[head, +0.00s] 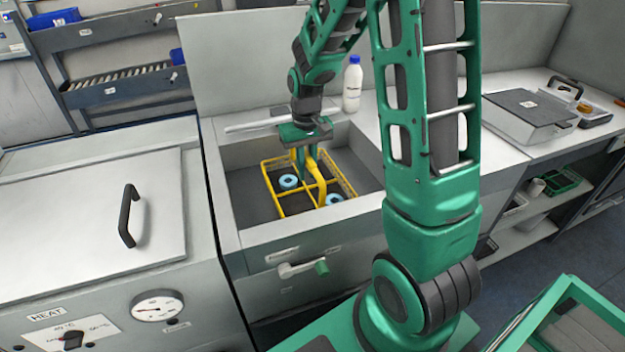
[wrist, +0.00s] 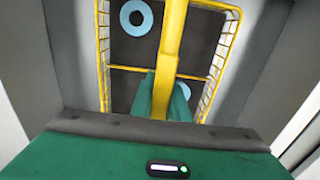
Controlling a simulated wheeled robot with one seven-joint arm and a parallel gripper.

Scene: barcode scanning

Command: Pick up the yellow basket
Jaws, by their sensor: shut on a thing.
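The yellow basket (head: 284,208) is a wire frame with a raised central handle, down inside the sink-like basin (head: 243,190) in the head view. Two light blue rings (head: 289,181) show inside it. My green gripper (head: 305,163) comes down from above and is shut on the basket's handle. In the wrist view the handle (wrist: 172,35) runs up between the green fingers (wrist: 158,95). One blue ring (wrist: 136,18) shows whole and another is partly hidden behind a finger. I cannot tell whether the basket touches the basin floor.
Basin walls stand close around the basket. A white bottle (head: 352,84) stands behind the basin. A closed grey box (head: 528,112) is on the right counter. A lidded heating unit (head: 90,215) is at left. A green-framed bin (head: 570,315) is at lower right.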

